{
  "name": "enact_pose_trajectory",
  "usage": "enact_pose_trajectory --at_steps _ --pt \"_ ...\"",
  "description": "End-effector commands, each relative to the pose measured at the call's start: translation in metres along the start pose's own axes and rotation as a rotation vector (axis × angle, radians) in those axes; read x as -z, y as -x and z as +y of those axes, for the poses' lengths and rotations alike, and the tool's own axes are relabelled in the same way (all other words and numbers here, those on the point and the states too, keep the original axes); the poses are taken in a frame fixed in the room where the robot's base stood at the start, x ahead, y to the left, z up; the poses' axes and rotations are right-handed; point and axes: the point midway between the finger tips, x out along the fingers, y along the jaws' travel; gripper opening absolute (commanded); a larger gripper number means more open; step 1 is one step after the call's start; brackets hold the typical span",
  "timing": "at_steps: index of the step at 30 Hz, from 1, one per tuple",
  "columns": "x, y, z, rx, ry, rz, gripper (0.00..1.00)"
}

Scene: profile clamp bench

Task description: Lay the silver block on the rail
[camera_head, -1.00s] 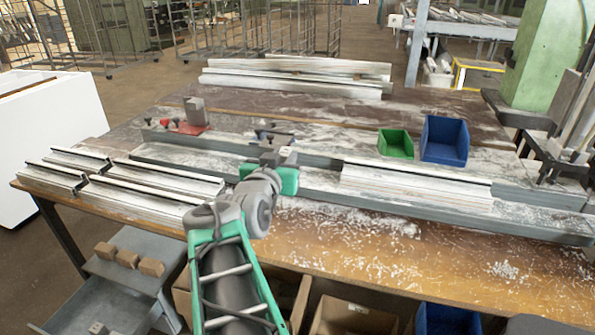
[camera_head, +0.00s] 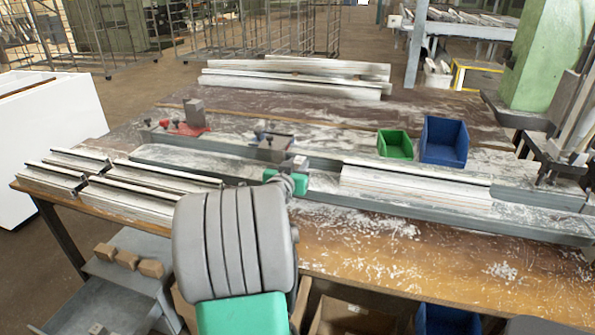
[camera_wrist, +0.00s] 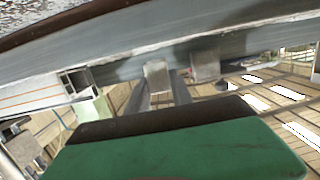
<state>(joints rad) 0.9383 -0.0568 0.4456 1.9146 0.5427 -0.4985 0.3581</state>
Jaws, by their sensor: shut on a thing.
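My gripper (camera_wrist: 161,92) is shut on the silver block (camera_wrist: 157,76), a small pale grey piece between its two fingers in the wrist view. In the head view the silver block (camera_head: 299,163) shows just beyond the green end of my wrist, above the long grey rail (camera_head: 400,214) that runs across the bench. I cannot tell whether the block touches the rail. My arm hides part of the bench front and most of the gripper in the head view.
A blue-handled clamp (camera_head: 273,143) stands close behind my gripper, and a red clamp (camera_head: 186,127) is further left. A silver profile (camera_head: 415,188) lies along the rail on the right. Green (camera_head: 395,146) and blue (camera_head: 444,143) bins stand behind it. Several profiles (camera_head: 140,197) lie at left.

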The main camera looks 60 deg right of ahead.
Motion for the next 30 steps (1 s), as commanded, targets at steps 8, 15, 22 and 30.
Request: enact_pose_trajectory --at_steps 8,15,22,30 --pt "-0.0163 -0.0017 -0.0002 0.001 0.000 0.001 0.00" --pt "-0.0194 -0.0020 0.0000 0.001 0.001 0.000 0.31" --pt "-0.0192 -0.0019 0.0000 0.001 0.001 0.000 0.49" --pt "-0.0160 -0.0014 -0.0001 0.001 0.001 0.000 0.49"
